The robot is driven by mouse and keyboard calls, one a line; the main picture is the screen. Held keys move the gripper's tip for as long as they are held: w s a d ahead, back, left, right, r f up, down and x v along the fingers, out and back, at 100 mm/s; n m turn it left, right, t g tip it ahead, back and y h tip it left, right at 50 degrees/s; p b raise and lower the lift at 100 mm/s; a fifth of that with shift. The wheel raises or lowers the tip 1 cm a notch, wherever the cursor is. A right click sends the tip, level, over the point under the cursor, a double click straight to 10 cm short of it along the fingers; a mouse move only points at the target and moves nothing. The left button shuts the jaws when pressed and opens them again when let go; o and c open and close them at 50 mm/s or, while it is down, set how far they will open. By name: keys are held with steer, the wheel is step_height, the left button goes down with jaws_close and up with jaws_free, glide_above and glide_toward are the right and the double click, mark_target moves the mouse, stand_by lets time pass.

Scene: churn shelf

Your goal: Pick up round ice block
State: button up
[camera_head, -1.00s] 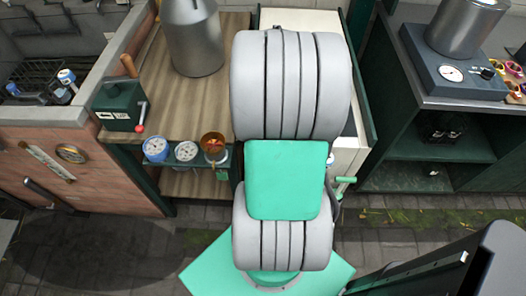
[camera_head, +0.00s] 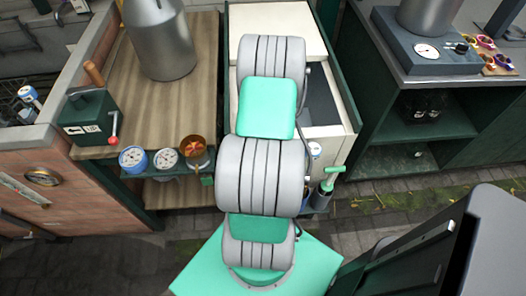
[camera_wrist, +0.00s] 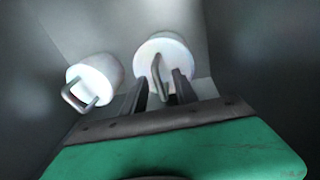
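Two round white blocks with metal loop handles show in the wrist view, inside a grey-walled space. One block (camera_wrist: 172,58) is ahead of my gripper (camera_wrist: 162,84), and the other block (camera_wrist: 98,76) is to its left. Both look like round ice blocks. My gripper's two dark fingers are apart, and the handle of the right block appears between or just beyond their tips. I cannot tell whether they touch it. In the head view, my arm hides the gripper and the blocks.
A white chest (camera_head: 285,32) with a dark opening stands under my arm. To its left, a wooden counter (camera_head: 125,75) holds a metal can (camera_head: 160,45) and a green box (camera_head: 92,118). A dark green shelf unit (camera_head: 425,130) stands on the right, with a scale (camera_head: 430,50) on top.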

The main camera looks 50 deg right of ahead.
steer(key=shift+c, duration=0.5)
jaws_close()
stand_by(0.8)
